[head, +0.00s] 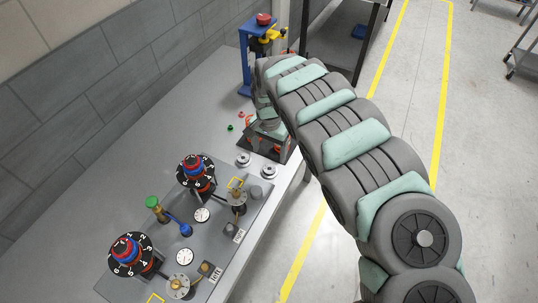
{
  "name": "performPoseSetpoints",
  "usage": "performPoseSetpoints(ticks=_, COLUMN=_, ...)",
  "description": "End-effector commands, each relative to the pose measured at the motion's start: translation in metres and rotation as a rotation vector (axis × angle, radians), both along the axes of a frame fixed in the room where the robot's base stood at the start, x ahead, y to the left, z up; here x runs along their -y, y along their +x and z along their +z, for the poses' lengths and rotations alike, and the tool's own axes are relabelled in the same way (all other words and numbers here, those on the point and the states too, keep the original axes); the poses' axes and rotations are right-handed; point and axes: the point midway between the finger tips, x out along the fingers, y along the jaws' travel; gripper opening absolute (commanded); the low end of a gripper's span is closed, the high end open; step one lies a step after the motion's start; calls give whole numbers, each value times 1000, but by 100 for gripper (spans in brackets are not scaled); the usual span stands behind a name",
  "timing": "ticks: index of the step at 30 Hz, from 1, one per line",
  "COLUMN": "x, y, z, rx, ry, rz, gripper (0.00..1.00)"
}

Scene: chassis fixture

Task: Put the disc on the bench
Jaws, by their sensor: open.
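My arm curves in from the lower right and bends down at its far end over the grey bench (115,167). My gripper (265,142) is open, low over the bench's right edge; its fingertips are small and hard to make out. Two small silver discs (243,159) (269,171) lie just in front of it on the bench, apart from it. Two white round faces, one nearer the middle (202,215) and one lower (184,256), are on a grey plate. I cannot tell which of these is the task's disc, and anything under my wrist is hidden.
The grey plate (222,262) carries two black numbered dials (196,172) (130,254) and a green-topped post with a blue part (153,202). A blue stand with a red knob (245,68) stands at the far end. The bench's left side is clear beside the wall.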

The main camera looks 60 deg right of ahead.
Motion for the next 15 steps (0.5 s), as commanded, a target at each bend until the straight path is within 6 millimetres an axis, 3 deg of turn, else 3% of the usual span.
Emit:
performPoseSetpoints(ticks=1, x=1, y=0, z=14, rx=3, ry=-1, rz=-1, gripper=76)
performPoseSetpoints(ticks=5, x=1, y=1, z=26, rx=5, ry=-3, rz=0, gripper=76)
performPoseSetpoints(ticks=15, x=0, y=1, z=29, rx=1, ry=1, rz=0, gripper=76)
